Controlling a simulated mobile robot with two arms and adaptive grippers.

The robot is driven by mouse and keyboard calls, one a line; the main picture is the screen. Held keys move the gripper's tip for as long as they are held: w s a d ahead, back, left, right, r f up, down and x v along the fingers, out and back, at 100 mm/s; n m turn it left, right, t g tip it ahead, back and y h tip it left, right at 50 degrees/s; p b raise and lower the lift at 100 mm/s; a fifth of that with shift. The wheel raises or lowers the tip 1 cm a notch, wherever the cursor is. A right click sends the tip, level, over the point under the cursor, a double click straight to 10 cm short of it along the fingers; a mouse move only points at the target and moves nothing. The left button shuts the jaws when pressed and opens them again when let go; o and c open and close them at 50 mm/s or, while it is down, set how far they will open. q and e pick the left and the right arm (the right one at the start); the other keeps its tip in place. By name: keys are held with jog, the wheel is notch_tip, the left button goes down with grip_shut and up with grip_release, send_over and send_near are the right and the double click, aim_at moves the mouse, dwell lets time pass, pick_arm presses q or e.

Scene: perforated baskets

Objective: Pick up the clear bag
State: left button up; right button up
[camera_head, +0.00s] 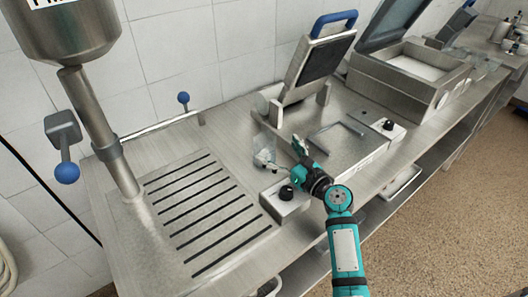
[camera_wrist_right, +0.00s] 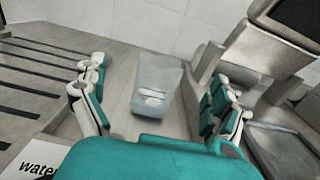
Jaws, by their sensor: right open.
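The clear bag (camera_head: 266,146) is a see-through pouch on the steel counter, between the slotted drain plate and the heat press. In the right wrist view the bag (camera_wrist_right: 155,88) shows ahead, between the two spread fingers and apart from them. It has a pale label low on its front. My right gripper (camera_head: 283,157) is open and empty, just in front of the bag in the head view; it also shows in the right wrist view (camera_wrist_right: 160,105). My left gripper is not in view.
The press with its raised blue-handled lid (camera_head: 317,62) stands right of the bag. A control box with a black knob (camera_head: 287,197) sits close in front. The slotted drain plate (camera_head: 205,210) lies left. A white tiled wall (camera_head: 190,60) is behind.

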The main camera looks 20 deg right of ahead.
aim_at(266, 139)
jog(key=shift+x, duration=1.6)
jog(key=x, duration=0.3)
jog(key=shift+w+d+f, duration=0.1)
jog(key=shift+w, duration=0.8)
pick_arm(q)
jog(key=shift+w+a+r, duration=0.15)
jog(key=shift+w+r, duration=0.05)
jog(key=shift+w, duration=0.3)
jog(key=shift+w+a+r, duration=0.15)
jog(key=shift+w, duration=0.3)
pick_arm(e)
jog(key=c, duration=1.6)
